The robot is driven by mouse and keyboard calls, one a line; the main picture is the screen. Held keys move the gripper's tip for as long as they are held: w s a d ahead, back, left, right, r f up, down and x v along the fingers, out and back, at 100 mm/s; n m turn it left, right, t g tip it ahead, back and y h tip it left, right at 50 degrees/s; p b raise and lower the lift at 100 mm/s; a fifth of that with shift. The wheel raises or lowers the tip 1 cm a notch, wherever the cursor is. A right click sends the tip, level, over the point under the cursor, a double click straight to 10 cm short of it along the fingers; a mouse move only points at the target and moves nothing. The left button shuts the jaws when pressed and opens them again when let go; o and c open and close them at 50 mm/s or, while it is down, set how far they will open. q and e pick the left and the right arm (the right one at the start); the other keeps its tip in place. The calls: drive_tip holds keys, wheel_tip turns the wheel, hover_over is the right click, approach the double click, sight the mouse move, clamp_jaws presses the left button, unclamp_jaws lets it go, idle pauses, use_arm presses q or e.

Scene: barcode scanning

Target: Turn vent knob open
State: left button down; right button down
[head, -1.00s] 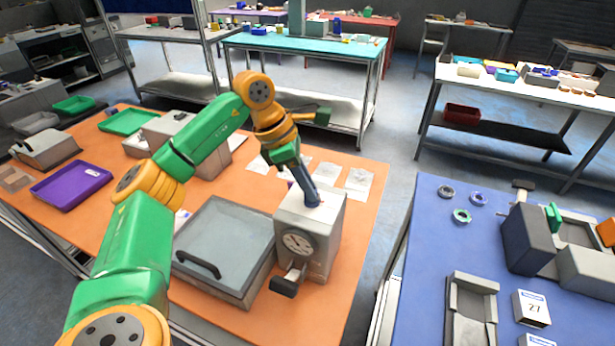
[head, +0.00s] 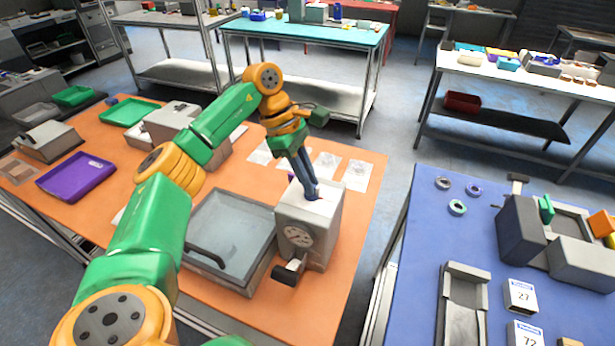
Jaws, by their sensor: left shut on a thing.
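A grey box-shaped device (head: 318,222) with a round dial (head: 298,236) on its front stands on the orange table. A dark lever or handle (head: 288,272) sticks out low on its front. My left gripper (head: 314,193) points down at the device's top and is shut on a small part there, likely the vent knob. The fingers hide most of that part, so its turn angle cannot be told. My right gripper is not in view.
A grey lidded box (head: 232,238) with a dark handle stands close left of the device. A purple tray (head: 76,176) and a green tray (head: 129,112) lie farther left. White sheets (head: 325,166) lie behind the device. A blue table (head: 420,235) stands right across a gap.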

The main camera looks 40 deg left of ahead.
use_arm(q)
drive_tip(key=shift+f, duration=0.1)
drive_tip(key=c, duration=1.1)
unclamp_jaws()
drive_tip(key=shift+o, duration=1.1)
drive_tip(key=shift+d, duration=0.15)
drive_tip(key=v, duration=0.7)
drive_tip(key=shift+b, duration=0.3)
